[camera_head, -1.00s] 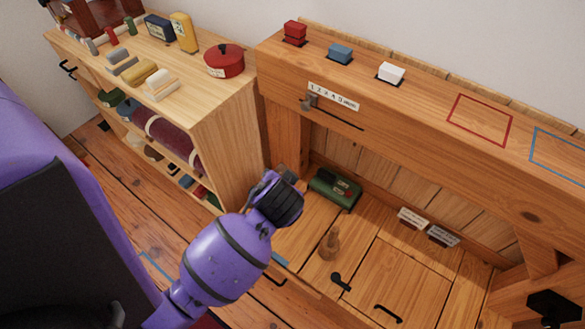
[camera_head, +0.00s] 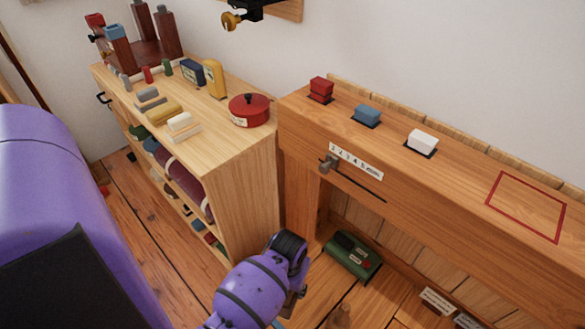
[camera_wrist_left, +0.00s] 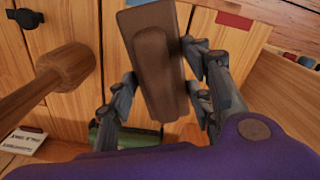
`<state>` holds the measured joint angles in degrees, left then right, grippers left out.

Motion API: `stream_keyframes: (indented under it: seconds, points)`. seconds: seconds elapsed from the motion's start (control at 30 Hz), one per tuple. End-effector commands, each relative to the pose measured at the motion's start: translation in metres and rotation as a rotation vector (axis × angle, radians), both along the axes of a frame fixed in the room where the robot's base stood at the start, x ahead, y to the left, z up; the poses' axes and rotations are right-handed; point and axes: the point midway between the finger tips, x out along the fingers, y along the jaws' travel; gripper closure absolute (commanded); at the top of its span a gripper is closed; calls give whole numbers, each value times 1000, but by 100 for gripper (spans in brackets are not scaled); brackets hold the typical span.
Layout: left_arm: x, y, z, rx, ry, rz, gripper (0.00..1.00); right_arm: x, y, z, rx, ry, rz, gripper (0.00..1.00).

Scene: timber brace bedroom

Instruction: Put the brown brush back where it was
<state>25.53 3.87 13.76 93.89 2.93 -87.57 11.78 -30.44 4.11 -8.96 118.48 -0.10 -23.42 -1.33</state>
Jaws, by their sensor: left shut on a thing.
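In the head view my left gripper (camera_head: 294,297) is low in the middle, right of the shelf unit and in front of the bench; the brush is hidden there behind my wrist. My right gripper is in neither current view.
A wooden shelf unit (camera_head: 243,190) carries grey, yellow and cream blocks and a red pot (camera_head: 249,111). The bench's raised beam (camera_head: 330,135) holds red, blue and white blocks. A green box (camera_head: 352,254) lies below it. A wooden peg (camera_wrist_left: 65,68) stands close to the brush.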

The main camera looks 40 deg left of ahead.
Motion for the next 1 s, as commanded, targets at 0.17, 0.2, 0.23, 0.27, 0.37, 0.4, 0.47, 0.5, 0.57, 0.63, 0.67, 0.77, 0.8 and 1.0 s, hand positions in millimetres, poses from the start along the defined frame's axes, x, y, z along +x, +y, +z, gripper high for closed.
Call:
stream_keyframes:
  seconds: [0.17, 0.2, 0.23, 0.27, 0.37, 0.4, 0.47, 0.5, 0.57, 0.63, 0.67, 0.77, 0.8, 1.0]
  points:
    - [18, 11, -27, 2, 2, 0, 78, 1, 2, -9, 3, 2, 4, 60]
    - [21, 12, -30, 2, 1, 0, 78, 2, 3, -9, 4, 0, 4, 60]
    - [22, 13, -31, 2, 0, 0, 78, 3, 3, -9, 4, -1, 4, 60]
    - [23, 13, -32, 2, 0, -1, 78, 4, 3, -9, 5, -3, 4, 60]
    - [29, 16, -40, 2, 0, 0, 78, 4, 4, -11, 5, -4, 5, 60]
    - [28, 16, -47, 2, 2, 0, 78, 4, 4, -12, 5, -4, 5, 60]
    - [27, 16, -57, 1, 3, 0, 78, 4, 4, -14, 6, -3, 4, 60]
    - [27, 16, -62, 1, 3, 0, 78, 4, 4, -15, 6, -3, 3, 60]
    - [28, 16, -67, 2, 1, 0, 78, 4, 4, -16, 6, -2, 3, 60]
    - [28, 16, -69, 2, 0, -1, 78, 4, 4, -16, 7, -3, 2, 60]
    - [28, 16, -69, 3, -1, -1, 78, 4, 4, -15, 7, -3, 2, 60]
    - [28, 16, -68, 2, -3, -1, 78, 5, 4, -15, 8, -4, 2, 60]
    - [28, 16, -68, 2, -3, -1, 78, 5, 4, -15, 8, -4, 2, 60]
    - [28, 15, -68, 3, -1, -1, 35, 4, 5, -15, 8, -4, 2, 60]
